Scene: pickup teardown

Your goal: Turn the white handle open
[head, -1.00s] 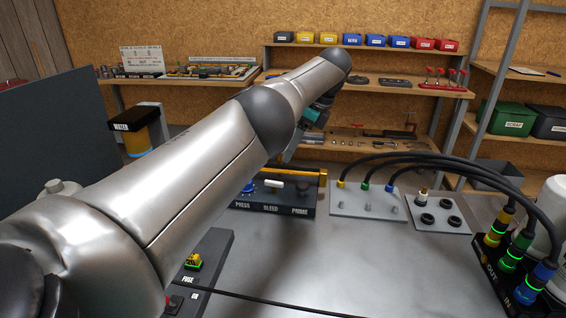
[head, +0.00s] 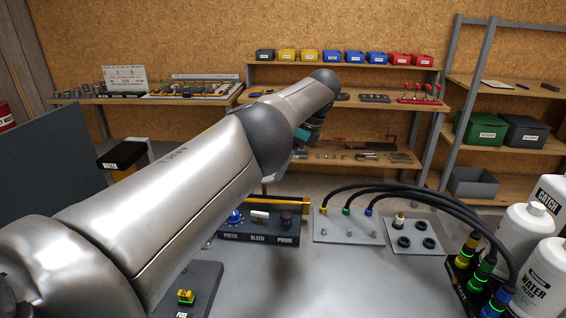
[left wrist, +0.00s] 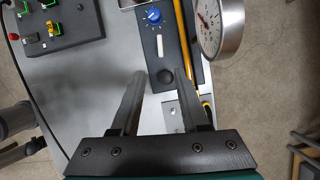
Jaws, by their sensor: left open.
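The white handle (head: 260,214) sits on the dark panel (head: 262,238) above the word BLEED, between a blue knob (head: 235,217) and a dark knob (head: 287,219). In the left wrist view the white handle (left wrist: 160,47) lies lengthwise along the panel, beyond the fingertips. My left gripper (left wrist: 160,76) is open and empty, with its fingers on either side of the panel near the dark knob (left wrist: 165,77). It is apart from the handle. In the head view my left arm hides most of the gripper. My right gripper is not in view.
A round gauge (left wrist: 219,25) stands close beside the panel, next to a yellow bar (left wrist: 183,35). A fuse box (head: 187,297) lies at the front left. Plates with hoses (head: 347,227), colored connectors (head: 475,268) and white bottles (head: 542,280) fill the right. The middle front of the table is clear.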

